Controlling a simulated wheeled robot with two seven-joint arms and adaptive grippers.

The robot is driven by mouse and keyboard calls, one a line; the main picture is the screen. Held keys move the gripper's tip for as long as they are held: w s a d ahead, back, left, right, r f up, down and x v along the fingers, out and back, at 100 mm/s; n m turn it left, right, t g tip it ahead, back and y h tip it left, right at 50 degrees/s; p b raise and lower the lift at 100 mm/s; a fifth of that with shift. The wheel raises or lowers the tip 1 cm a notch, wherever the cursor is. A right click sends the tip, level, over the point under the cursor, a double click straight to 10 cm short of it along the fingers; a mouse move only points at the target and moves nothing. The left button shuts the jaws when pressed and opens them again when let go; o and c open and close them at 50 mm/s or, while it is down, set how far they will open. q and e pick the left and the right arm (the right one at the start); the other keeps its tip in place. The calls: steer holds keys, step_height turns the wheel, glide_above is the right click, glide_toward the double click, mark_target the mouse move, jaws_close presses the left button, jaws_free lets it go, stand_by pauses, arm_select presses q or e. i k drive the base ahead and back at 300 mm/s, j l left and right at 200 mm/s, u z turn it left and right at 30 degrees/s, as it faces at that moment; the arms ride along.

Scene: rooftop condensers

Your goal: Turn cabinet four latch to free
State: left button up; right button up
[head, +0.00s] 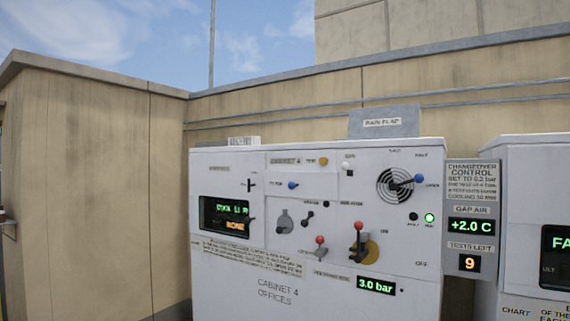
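Cabinet four (275,292) is a white panelled box in the middle of the head view, marked "CABINET 4 OFFICES". Its front carries several small controls. I cannot tell from the small labels which one is the latch. A grey rounded plate with a dark knob (285,223) sits left of centre, beside a small black lever (308,217). A red-tipped lever (319,241) is below them. A larger red-knobbed lever (358,238) stands upright by a brass disc (371,252). A blue-tipped handle (293,185) is higher up. Neither gripper is in view.
A green lamp (430,217) is lit. The pressure display (376,285) reads 3.0 bar. A grey control panel (472,205) shows +2.0 C and 9. Another white cabinet (535,200) stands right. Tan walls (85,190) enclose the left and back.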

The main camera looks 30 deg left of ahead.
mark_target(252, 185)
steer(key=k+u, duration=0.1)
steer(key=u, duration=0.7)
steer(key=k+j+u, duration=0.1)
steer(key=u, duration=0.25)
